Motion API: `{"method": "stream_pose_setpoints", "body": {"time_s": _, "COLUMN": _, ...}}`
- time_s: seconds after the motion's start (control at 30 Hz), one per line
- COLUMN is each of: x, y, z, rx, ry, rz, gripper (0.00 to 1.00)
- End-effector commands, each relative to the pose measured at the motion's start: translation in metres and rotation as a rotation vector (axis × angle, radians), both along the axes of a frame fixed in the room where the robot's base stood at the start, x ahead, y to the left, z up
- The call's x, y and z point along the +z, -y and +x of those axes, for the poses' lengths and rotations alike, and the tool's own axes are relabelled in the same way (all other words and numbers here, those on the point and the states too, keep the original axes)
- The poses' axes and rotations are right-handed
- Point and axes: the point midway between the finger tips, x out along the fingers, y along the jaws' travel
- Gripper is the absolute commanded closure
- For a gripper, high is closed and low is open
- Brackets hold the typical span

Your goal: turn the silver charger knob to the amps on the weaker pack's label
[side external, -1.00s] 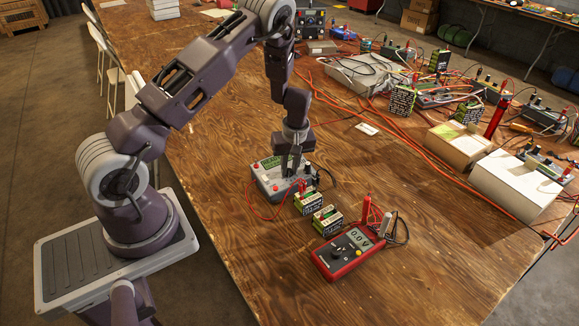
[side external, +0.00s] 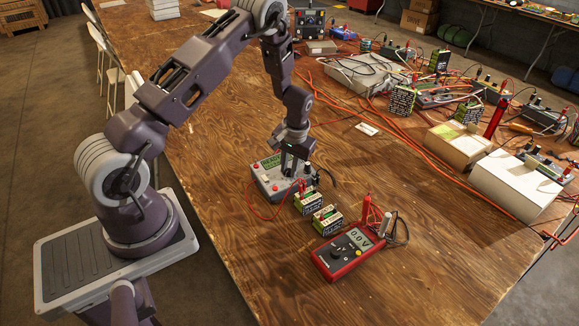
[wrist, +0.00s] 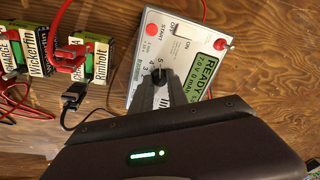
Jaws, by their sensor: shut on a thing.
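The grey charger (side external: 268,184) sits on the table under my gripper (side external: 287,172). In the wrist view the charger (wrist: 222,25) shows a green READY screen (wrist: 203,72), a red START button and an ON/OFF switch. My gripper (wrist: 160,88) is shut on the charger knob, which is mostly hidden between the fingers. Dial figures 5, 4 and 3 show beside it; the knob's exact setting is not clear. Two green-and-black packs, Wickerfin (wrist: 32,48) and Rimholt (wrist: 100,62), stand beside the charger. Their amps figures are not readable here.
A red multimeter (side external: 345,255) reading 0.0 V lies in front of the packs, its probes standing at its side. Red leads (side external: 262,207) loop beside the charger. More chargers, boxes and cables crowd the right side. The front left tabletop is bare.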

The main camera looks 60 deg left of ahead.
Motion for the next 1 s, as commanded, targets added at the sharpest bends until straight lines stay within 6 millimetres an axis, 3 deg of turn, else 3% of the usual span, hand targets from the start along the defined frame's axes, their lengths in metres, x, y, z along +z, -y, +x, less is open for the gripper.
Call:
{"method": "stream_pose_setpoints", "body": {"time_s": 0.63, "x": 0.0005, "y": -0.0001, "z": 0.0009, "rx": -0.044, "ry": -0.006, "rz": 0.001, "gripper": 1.0}}
{"method": "stream_pose_setpoints", "body": {"time_s": 0.67, "x": 0.0005, "y": -0.0001, "z": 0.0009, "rx": -0.044, "ry": -0.006, "rz": 0.001, "gripper": 0.77}}
{"method": "stream_pose_setpoints", "body": {"time_s": 0.77, "x": 0.0004, "y": 0.0, "z": 0.0008, "rx": -0.044, "ry": -0.006, "rz": 0.001, "gripper": 0.59}}
{"method": "stream_pose_setpoints", "body": {"time_s": 1.0, "x": 0.0001, "y": 0.0, "z": 0.0002, "rx": -0.042, "ry": -0.008, "rz": 0.0, "gripper": 0.59}}
